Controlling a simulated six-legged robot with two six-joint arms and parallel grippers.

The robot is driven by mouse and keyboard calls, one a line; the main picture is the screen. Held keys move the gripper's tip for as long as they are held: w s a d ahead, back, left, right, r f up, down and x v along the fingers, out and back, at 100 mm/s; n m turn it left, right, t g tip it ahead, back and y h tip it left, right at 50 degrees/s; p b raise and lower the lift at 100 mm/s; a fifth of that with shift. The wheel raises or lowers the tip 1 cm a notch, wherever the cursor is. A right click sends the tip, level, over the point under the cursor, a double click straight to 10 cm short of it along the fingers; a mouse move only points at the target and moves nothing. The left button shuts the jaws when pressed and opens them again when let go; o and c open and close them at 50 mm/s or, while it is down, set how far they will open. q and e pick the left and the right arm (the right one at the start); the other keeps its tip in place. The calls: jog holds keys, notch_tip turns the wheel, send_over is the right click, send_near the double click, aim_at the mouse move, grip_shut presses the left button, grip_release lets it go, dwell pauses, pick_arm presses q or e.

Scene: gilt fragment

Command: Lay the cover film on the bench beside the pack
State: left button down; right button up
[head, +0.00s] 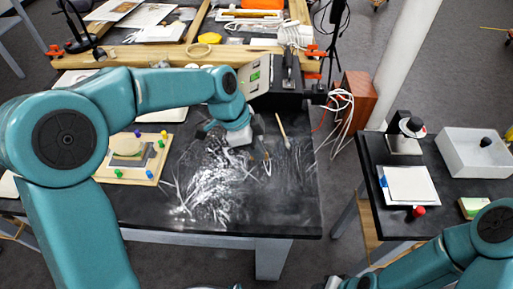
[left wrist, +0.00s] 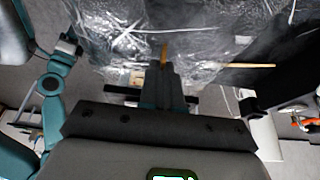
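The cover film (head: 210,180) is a clear, crinkled, shiny sheet spread over the dark bench (head: 290,222); it also fills the upper part of the left wrist view (left wrist: 210,35). My left gripper (head: 240,137) is low over the bench at the film's far edge. In the left wrist view its dark fingers (left wrist: 166,75) are close together, with film at their tips. A wooden board (head: 152,174) with coloured pegs and a round tan piece lies left of the film; I cannot tell whether it is the pack. My right gripper (head: 335,284) is barely visible at the bottom edge.
A brush (head: 283,130) lies on the bench right of the left gripper. A side bench at right holds a white pad (head: 409,184), a red knob (head: 418,211) and a white tray (head: 476,165). The bench's front right corner looks clear.

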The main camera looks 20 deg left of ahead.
pick_arm(q)
jog(key=shift+f, duration=0.2)
jog(key=c, duration=1.3)
grip_release()
jog(key=shift+r, duration=0.1)
jog(key=shift+c, duration=0.2)
jog(key=shift+r, duration=0.15)
jog(key=p+v, duration=0.1)
jog(key=v, duration=1.1)
jog(key=shift+r, duration=0.4)
jog(key=shift+s+a, duration=0.1)
